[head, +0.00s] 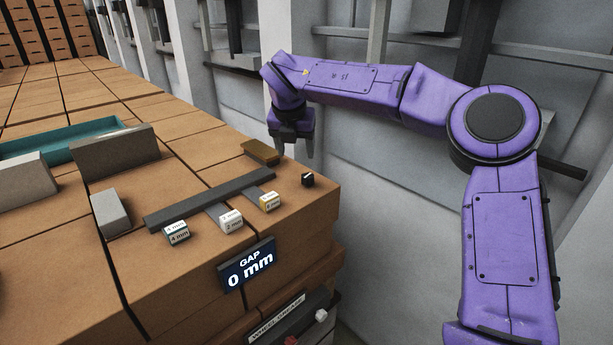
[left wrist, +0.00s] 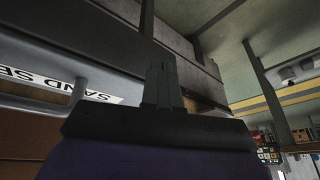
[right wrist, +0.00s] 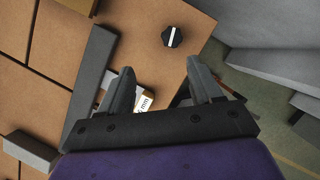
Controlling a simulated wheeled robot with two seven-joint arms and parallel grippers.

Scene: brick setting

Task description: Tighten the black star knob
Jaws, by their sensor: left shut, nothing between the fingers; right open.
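The black star knob (head: 307,180) sits near the right edge of the brick surface in the head view, beside the gauge blocks. In the right wrist view the knob (right wrist: 172,37) shows a white line across its top, and it lies beyond my fingertips. My right gripper (head: 294,150) is open and empty, pointing down above and behind the knob; its two fingers (right wrist: 160,75) stand apart in the right wrist view.
Grey blocks (head: 110,212) and a teal tray (head: 72,138) are at left.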

